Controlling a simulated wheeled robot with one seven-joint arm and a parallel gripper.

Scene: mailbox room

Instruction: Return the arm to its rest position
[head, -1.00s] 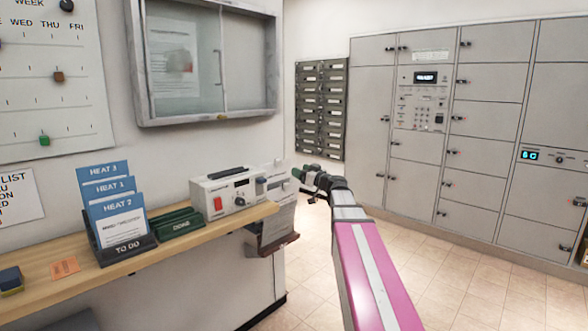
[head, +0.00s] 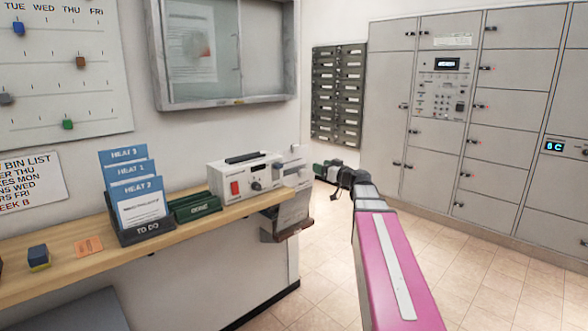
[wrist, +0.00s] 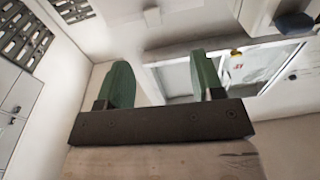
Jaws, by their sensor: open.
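My pink arm reaches forward from the bottom right of the head view. My gripper (head: 322,169) is at its far end, just right of the white device on the shelf and in front of the far wall. In the wrist view its two green fingers (wrist: 163,82) stand wide apart with nothing between them. The gripper is open and empty. Behind the fingers the wrist view shows the wall and the glass-fronted cabinet, turned in the picture.
A wooden shelf (head: 62,271) runs along the left wall with a TO DO card holder (head: 144,229), a green DONE tray (head: 195,211) and a white device (head: 243,182). A glass-fronted cabinet (head: 228,103) hangs above. Grey lockers (head: 390,100) stand right. The tiled floor (head: 310,262) is clear.

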